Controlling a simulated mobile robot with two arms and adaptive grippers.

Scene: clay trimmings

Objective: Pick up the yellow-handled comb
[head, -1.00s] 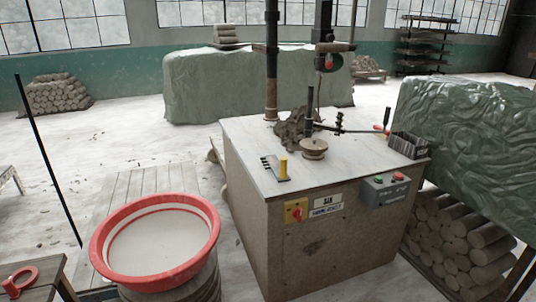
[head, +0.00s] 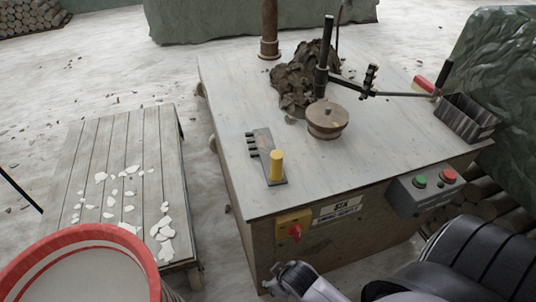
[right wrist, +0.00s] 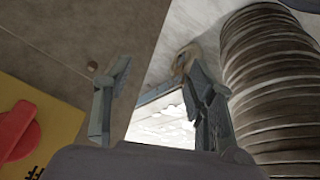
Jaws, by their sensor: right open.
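The comb (head: 263,155) lies near the front left corner of the machine's table top (head: 350,165), in the head view. It has a dark toothed plate and an upright yellow handle (head: 277,164). My right gripper (head: 275,281) is at the bottom of the head view, below the table's front edge and in front of the cabinet. The comb is not in the right wrist view. My left gripper is not in view.
A clay heap (head: 303,78), a round wooden wheel (head: 327,119) and a jointed arm stand behind the comb. A dark box (head: 465,118) stands at the right. A red switch (head: 295,231) projects from the cabinet front. A red-rimmed tub (head: 95,233) is lower left.

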